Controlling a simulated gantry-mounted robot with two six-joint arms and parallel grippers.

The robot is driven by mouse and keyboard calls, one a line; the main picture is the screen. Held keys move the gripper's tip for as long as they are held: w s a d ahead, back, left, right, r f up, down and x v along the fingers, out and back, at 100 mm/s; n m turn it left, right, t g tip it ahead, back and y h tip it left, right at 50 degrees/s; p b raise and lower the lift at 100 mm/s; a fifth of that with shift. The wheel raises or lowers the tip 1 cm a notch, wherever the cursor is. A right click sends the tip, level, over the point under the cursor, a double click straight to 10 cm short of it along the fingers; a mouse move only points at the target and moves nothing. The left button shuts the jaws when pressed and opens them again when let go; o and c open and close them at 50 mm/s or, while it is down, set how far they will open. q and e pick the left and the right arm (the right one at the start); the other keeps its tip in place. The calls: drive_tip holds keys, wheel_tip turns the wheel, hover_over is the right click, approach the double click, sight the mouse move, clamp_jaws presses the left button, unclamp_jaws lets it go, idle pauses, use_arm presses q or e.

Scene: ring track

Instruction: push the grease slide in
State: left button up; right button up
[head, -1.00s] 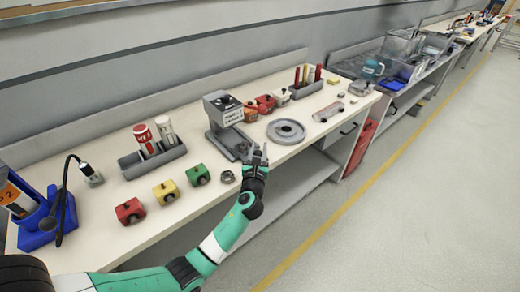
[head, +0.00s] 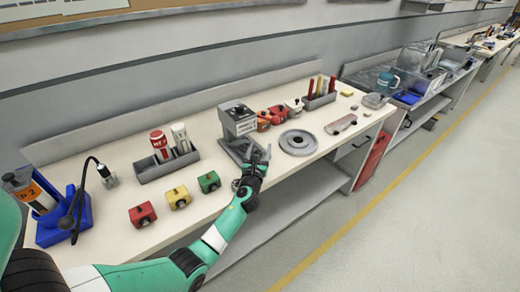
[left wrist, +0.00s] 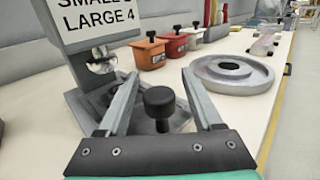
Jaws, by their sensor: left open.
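The grease dispenser (head: 237,121) is a grey block on a flat base at the middle of the bench, and its label reads "SMALL" and "LARGE 4" in the left wrist view (left wrist: 95,18). A black round knob (left wrist: 159,101), apparently on the grease slide, stands at the front of its base. My left gripper (head: 258,155) is open and empty in front of the dispenser. In the left wrist view its fingers (left wrist: 160,84) spread on either side of the knob, with gaps; I cannot tell whether they touch anything. The slide's body is mostly hidden. My right gripper is out of view.
A round grey ring track (head: 298,143) lies right of the dispenser. Red and orange bins (head: 277,113) stand behind it. Red, yellow and green blocks (head: 178,197) sit on the left, near a tray of tubes (head: 168,166).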

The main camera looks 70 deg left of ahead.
use_arm(q)
drive_tip(key=shift+d+r, duration=0.1)
drive_tip(key=shift+d, duration=0.05)
drive_tip(key=p+v, duration=0.4)
drive_tip(key=v, duration=0.7)
drive_tip(key=shift+s+d, duration=0.15)
drive_tip(key=shift+d, duration=0.05)
